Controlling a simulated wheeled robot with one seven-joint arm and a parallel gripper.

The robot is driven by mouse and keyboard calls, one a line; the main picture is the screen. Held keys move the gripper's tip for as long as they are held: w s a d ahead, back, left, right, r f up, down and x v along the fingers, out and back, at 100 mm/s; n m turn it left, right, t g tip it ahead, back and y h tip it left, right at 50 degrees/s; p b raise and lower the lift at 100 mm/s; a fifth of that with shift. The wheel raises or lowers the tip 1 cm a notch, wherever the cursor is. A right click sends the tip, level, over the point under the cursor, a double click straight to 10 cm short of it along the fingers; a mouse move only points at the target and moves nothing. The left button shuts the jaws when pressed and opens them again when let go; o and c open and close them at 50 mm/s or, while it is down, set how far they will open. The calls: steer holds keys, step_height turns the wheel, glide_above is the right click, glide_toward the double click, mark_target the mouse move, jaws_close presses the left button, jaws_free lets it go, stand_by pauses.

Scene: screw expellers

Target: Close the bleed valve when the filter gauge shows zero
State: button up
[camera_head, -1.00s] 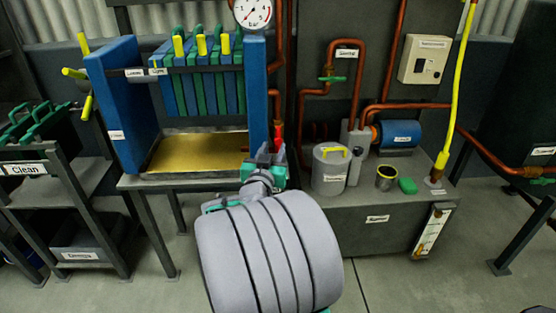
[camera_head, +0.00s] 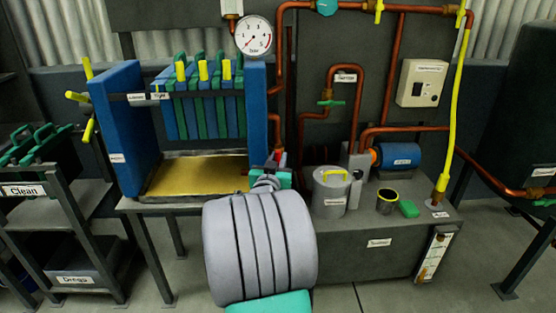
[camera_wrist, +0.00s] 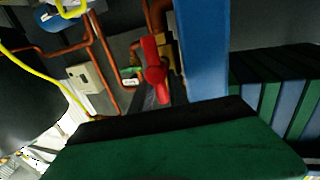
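The filter gauge (camera_head: 254,34) is a round white dial marked bar above the filter press. Its thin red needle appears to point to the lower left; the exact reading is too small to tell. A small red valve handle (camera_head: 282,158), likely the bleed valve, sits on the copper pipe right of the press's blue end post. It also shows in the wrist view as a red lever (camera_wrist: 153,68), roughly upright. My gripper (camera_head: 271,168) is close to the red handle, in front of and slightly below it. Its fingertips are partly hidden, and contact with the handle is unclear.
The filter press's blue end post (camera_head: 257,118) stands close left of my gripper, above a yellow drip tray (camera_head: 198,175). A grey lidded pot (camera_head: 330,190) stands close right.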

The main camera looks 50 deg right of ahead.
jaws_close()
steer(key=shift+m, duration=0.3)
steer(key=m+y+b, duration=0.1)
steer(key=m+b, duration=0.1)
steer(key=m, duration=0.2)
steer(key=s+d+f+m+t+y+b, duration=0.1)
steer(key=m+y+b, duration=0.1)
steer(key=m, duration=0.3)
steer(key=f+m+t+y+b, duration=0.1)
steer(key=m+b, duration=0.1)
steer(key=m, duration=0.3)
steer(key=shift+s+d+y, duration=0.15)
steer(key=shift+s+y, duration=0.1)
steer(key=shift+y, duration=0.15)
stand_by(0.3)
stand_by(0.4)
